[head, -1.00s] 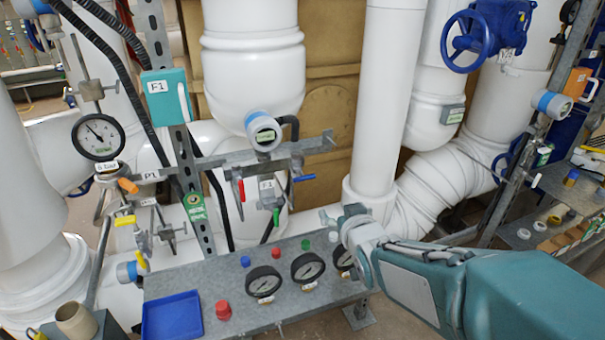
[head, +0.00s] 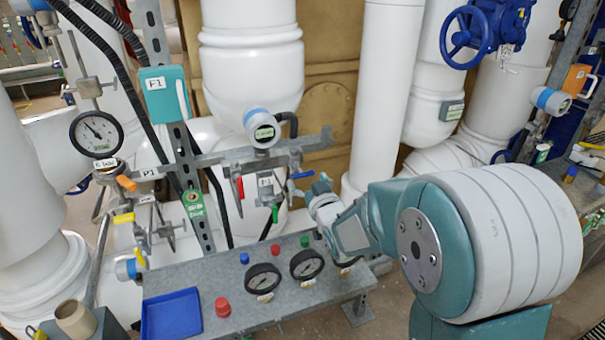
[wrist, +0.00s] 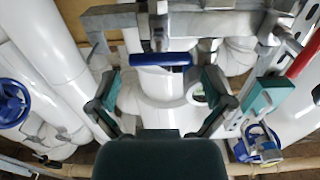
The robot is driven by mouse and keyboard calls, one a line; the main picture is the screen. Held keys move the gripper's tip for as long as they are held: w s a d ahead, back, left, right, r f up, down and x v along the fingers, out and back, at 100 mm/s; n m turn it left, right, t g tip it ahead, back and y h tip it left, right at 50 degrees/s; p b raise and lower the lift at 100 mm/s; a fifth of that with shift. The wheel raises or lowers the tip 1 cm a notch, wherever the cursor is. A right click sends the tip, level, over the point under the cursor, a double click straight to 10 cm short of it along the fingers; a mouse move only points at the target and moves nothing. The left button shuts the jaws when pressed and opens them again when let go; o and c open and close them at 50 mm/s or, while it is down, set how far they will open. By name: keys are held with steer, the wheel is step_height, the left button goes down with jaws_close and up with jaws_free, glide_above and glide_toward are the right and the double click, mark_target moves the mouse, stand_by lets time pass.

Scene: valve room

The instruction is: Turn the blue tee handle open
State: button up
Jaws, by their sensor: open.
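The blue tee handle (head: 302,175) sits on a small valve at the right of the manifold under the grey rail in the head view. In the wrist view the blue handle (wrist: 160,60) lies crosswise near the top centre, in front of its metal valve stem. My gripper (head: 319,186) is just right of the handle in the head view. In the wrist view my gripper (wrist: 160,82) is open, with one finger on each side below the handle. Nothing is between the fingers, and they look apart from the handle.
A red handle (head: 239,190) and a green handle (head: 276,213) hang left of the blue one. The grey rail (wrist: 190,22) crosses above it. A shelf (head: 215,268) with gauges, caps and a blue tray lies below. White pipes stand behind.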

mark_target(301, 172)
steer(key=shift+x, duration=1.45)
steer(key=c, duration=0.9)
